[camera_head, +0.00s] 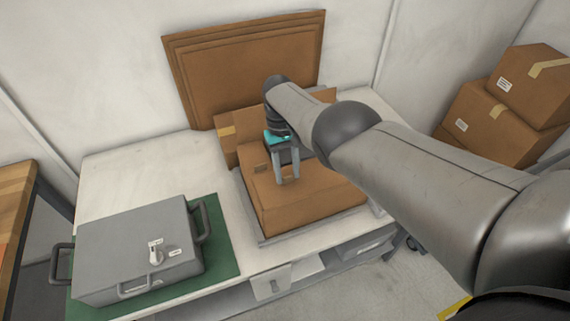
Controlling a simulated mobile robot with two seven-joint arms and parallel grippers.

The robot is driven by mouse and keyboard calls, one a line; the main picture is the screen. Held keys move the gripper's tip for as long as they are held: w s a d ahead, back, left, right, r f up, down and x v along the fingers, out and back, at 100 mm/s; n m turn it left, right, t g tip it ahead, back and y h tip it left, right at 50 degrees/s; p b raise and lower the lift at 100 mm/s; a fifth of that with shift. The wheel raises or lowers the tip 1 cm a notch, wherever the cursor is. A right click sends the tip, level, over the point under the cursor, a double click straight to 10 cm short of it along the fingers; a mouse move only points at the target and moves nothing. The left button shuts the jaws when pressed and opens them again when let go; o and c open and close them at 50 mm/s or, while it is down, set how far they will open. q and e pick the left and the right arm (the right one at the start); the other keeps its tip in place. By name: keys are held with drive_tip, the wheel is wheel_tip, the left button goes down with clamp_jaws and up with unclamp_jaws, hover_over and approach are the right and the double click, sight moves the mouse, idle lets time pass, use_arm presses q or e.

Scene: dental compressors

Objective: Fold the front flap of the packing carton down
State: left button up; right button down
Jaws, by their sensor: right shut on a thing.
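The brown packing carton (320,202) sits on a grey tray-like base (265,240) on the white bench. A raised cardboard flap (226,145) with tape stands at its back left. The front flap (262,185) appears as the brown panel around my fingertips, but its edges are hard to tell from the carton top. My right gripper (287,181), with a teal band, points down over the carton and is shut on what looks like the front flap. My right arm hides the carton's right and back parts. My left gripper is out of view.
A grey metal case (135,245) with handles lies on a green mat (222,240) at the left of the bench (130,160). Flat cardboard sheets (240,70) lean on the wall behind. Closed boxes (500,120) are stacked at the right. A wooden surface (15,190) is far left.

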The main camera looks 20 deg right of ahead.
drive_tip(key=shift+s+f, duration=0.1)
drive_tip(key=shift+f, duration=0.05)
drive_tip(key=shift+c, duration=2)
unclamp_jaws()
drive_tip(key=shift+w+r, duration=0.2)
drive_tip(key=shift+r, duration=0.35)
drive_tip(key=p+v, duration=0.1)
drive_tip(key=v, duration=1.3)
drive_tip(key=shift+p, duration=0.35)
